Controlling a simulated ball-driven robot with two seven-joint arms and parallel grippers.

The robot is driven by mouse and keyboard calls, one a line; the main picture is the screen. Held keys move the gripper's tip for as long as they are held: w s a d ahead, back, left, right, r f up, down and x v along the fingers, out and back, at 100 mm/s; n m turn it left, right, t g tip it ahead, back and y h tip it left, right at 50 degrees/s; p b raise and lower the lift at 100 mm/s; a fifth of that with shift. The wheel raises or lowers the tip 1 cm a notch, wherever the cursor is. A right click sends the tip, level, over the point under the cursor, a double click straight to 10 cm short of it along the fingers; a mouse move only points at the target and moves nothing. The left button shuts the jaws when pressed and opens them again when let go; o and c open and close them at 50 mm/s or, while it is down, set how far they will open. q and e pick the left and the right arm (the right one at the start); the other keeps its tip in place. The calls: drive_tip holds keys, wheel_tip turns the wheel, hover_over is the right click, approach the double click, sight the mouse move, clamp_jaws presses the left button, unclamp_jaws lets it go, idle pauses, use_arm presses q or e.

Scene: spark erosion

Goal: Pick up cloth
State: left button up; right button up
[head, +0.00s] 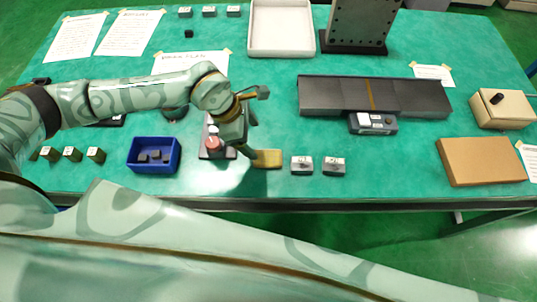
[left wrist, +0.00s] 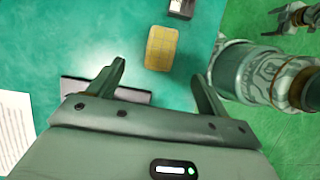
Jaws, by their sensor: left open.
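The cloth (head: 268,158) is a small, flat, mustard-yellow rectangle on the green table, close to its front edge. It also shows in the left wrist view (left wrist: 161,47), just beyond the fingertips and roughly centred between them. My left gripper (head: 253,130) is over the table at the cloth's left and back side in the head view. Its two fingers are apart in the left wrist view (left wrist: 158,70), with nothing held between them. One finger appears close to the cloth in the head view; I cannot tell whether it touches. The cloth lies flat, and my right gripper is not seen.
A dark plate with a red-topped item (head: 213,146) stands left of the cloth. A blue bin (head: 154,168) with dark blocks is farther left. Two small labelled blocks (head: 302,165) (head: 334,166) sit just right of the cloth. A dark grey track (head: 375,97) lies behind.

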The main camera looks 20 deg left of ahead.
use_arm(q)
hover_over(267, 156)
drive_tip(key=a, duration=0.2)
wheel_tip(267, 156, down, 4)
drive_tip(key=shift+s+a+f+b, duration=0.1)
drive_tip(key=shift+a+f+b, duration=0.05)
drive_tip(key=shift+b, duration=0.15)
drive_tip(key=shift+f, duration=0.2)
drive_tip(key=x, duration=0.3)
drive_tip(key=b+x, duration=0.1)
drive_tip(key=x, duration=0.1)
drive_tip(key=shift+s, duration=0.25)
drive_tip(key=c, duration=1.1)
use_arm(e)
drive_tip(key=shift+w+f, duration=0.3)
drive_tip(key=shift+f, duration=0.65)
